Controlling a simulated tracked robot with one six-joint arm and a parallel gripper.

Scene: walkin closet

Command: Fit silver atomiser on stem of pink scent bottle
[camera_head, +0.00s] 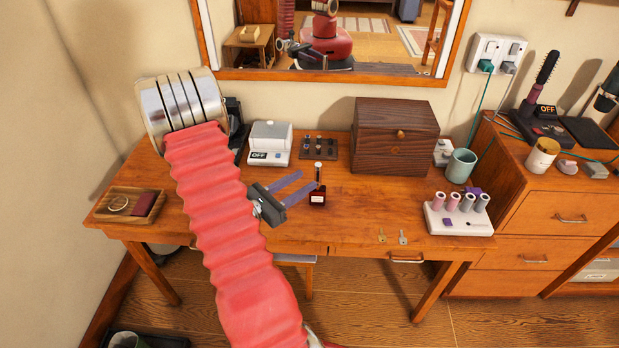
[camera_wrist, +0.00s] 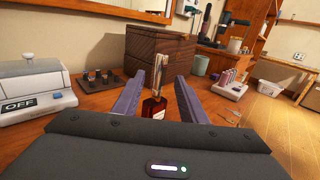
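A small scent bottle (camera_head: 318,197), dark red rather than clearly pink, with a pale label, stands upright on the wooden desk. It also shows in the wrist view (camera_wrist: 153,109). A slim silver atomiser (camera_head: 318,169) rises above its neck; it also shows in the wrist view (camera_wrist: 159,66). Whether it is fully seated on the stem I cannot tell; the stem is hidden. My gripper (camera_head: 309,180) is open, its purple fingers pointing at the bottle from the left. In the wrist view (camera_wrist: 159,78) the atomiser and bottle appear between the spread fingers, with gaps on both sides.
Behind stand a dark rack of small items (camera_head: 318,147), a wooden box (camera_head: 395,140) and a white device marked OFF (camera_head: 268,140). To the right are a roller stand (camera_head: 455,219), a teal cup (camera_head: 460,167) and two keys (camera_head: 392,237). Desk surface around the bottle is clear.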

